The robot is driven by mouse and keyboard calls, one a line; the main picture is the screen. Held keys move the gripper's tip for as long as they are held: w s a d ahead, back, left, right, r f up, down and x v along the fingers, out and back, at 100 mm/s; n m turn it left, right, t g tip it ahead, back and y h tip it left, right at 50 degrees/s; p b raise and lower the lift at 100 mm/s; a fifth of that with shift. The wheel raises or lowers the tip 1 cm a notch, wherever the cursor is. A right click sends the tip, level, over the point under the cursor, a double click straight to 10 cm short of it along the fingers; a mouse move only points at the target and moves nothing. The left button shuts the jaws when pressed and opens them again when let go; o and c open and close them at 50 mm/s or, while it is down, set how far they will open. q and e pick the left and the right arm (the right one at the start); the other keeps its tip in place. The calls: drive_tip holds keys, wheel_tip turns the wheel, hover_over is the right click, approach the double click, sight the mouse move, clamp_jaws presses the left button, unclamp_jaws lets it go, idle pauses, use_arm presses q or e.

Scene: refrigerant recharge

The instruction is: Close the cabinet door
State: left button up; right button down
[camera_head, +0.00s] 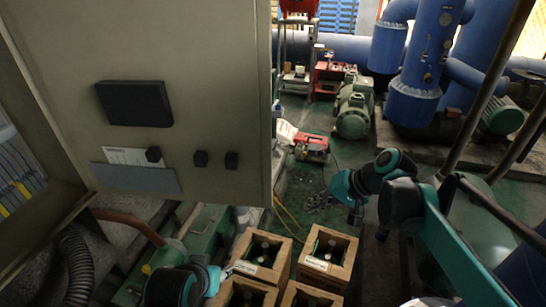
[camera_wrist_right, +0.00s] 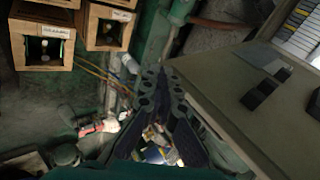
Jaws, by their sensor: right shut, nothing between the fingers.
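The grey cabinet door (camera_head: 215,80) stands open in the head view, with a dark panel and several black knobs on its face. The cabinet (camera_head: 75,195) at the left shows wiring inside. The door (camera_wrist_right: 285,130) also fills the right of the right wrist view. My right gripper (camera_head: 314,201) is shut and empty, to the right of the door's free edge in the head view. In the wrist view, its fingers (camera_wrist_right: 162,85) are beside the door; contact cannot be made out. My left gripper (camera_head: 226,271) is low in the head view, small and partly hidden; its fingers are unclear.
Several wooden crates (camera_head: 283,262) with bottles stand below the door. A black corrugated hose (camera_head: 76,265) hangs at lower left. A red machine (camera_head: 311,147), a green motor (camera_head: 353,108) and blue pipes (camera_head: 412,95) stand behind. Some green floor is open between them.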

sight(270, 163)
drive_tip(key=w+a+r+n+g+y+p, duration=0.15)
drive_tip(key=w+g+y, duration=0.3)
drive_tip(key=w, duration=0.45)
drive_tip(key=w+a+n+g+y+p, duration=0.2)
drive_tip(key=w+n+g+y+p, duration=0.1)
drive_tip(key=w+y, duration=0.4)
drive_tip(key=shift+m+t+h, duration=0.25)
drive_tip(key=shift+h, duration=0.3)
drive_tip(key=x, duration=0.9)
drive_tip(key=shift+w+a+f+b, duration=0.2)
drive_tip(key=shift+w+a+b, duration=0.1)
drive_tip(key=shift+w+b, duration=0.05)
